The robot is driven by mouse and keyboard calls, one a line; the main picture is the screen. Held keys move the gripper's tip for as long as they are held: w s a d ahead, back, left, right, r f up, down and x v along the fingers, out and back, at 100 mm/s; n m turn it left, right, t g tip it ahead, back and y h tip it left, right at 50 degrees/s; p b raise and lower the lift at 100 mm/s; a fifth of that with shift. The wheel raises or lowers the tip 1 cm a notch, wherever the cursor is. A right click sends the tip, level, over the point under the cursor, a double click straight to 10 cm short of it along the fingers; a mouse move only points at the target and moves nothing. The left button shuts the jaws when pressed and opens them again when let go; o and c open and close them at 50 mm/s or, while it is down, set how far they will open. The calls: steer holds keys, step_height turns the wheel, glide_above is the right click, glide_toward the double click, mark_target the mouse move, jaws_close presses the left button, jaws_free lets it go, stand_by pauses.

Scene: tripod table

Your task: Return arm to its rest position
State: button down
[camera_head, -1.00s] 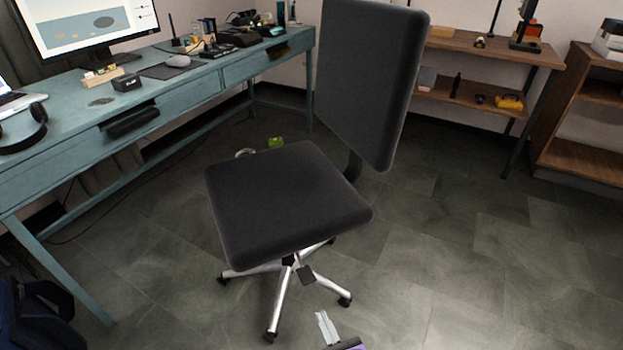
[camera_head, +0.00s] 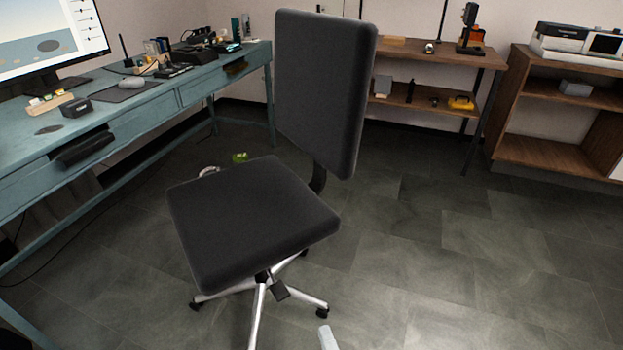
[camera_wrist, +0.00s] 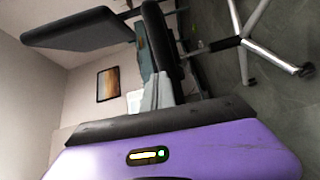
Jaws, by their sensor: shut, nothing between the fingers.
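My gripper (camera_head: 326,338) shows only as a light grey fingertip at the bottom edge of the head view, low over the floor in front of the chair. In the wrist view my gripper's grey fingers (camera_wrist: 156,94) are together with nothing between them, beyond its purple body. The rest of my arm is out of the head view.
A black office chair (camera_head: 255,220) on a silver star base stands close ahead. A teal desk (camera_head: 150,118) with a monitor runs along the left. A wooden shelf table (camera_head: 420,100) and brown bookcase (camera_head: 550,150) stand at the back right. Floor (camera_head: 450,270) at right is clear.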

steer(key=s+d+r+m+g+h, duration=0.15)
steer(key=s+d+r+m, duration=0.25)
steer(key=s+d+m, duration=0.45)
steer(key=s+d+r+m+h, duration=0.25)
steer(key=s+r+m, duration=0.25)
steer(key=s, duration=0.6)
steer(key=s+d+r+m+g+h, duration=0.1)
steer(key=s+d+r+m, duration=0.3)
steer(key=s+d+m, duration=0.45)
step_height(320, 180, up, 26)
steer(key=s+a+n+p, duration=0.1)
steer(key=a+p, duration=0.1)
steer(key=p, duration=2.4)
steer(key=shift+s+a+p, duration=0.2)
steer(key=shift+a+p, duration=0.1)
steer(key=shift+a, duration=0.05)
